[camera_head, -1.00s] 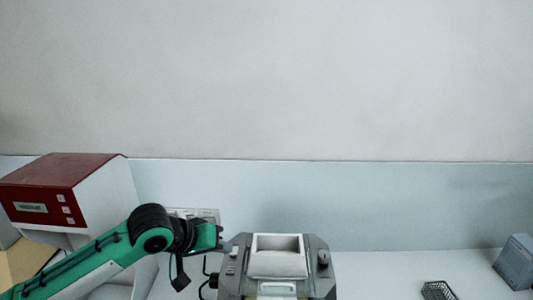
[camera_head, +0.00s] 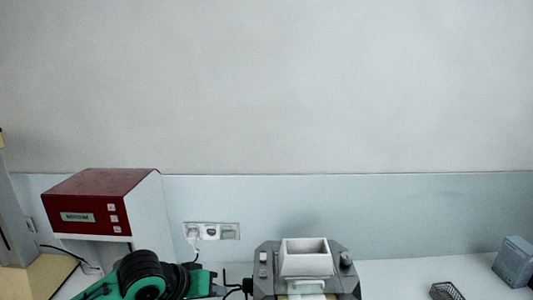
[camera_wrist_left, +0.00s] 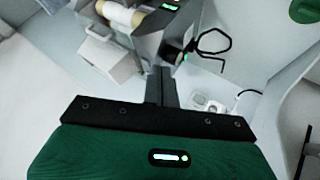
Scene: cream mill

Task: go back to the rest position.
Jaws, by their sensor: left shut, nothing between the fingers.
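My left arm comes in at the bottom left of the head view, and most of it is below the frame. My left gripper (camera_head: 207,284) is low in that view, left of a grey machine (camera_head: 348,280) with a white hopper. In the left wrist view the two dark fingers (camera_wrist_left: 161,86) are together, with nothing between them. Part of a grey machine (camera_wrist_left: 150,38) with a pale roller lies beyond the fingertips there. A gap between fingers and machine cannot be judged. My right gripper is not in view.
A red and white machine (camera_head: 105,200) stands at the left. A wall socket (camera_head: 211,231) with a plugged cable is behind my gripper. A dark wire basket (camera_head: 446,291) and a grey box (camera_head: 515,262) are at the right. The worktop between hopper machine and basket is clear.

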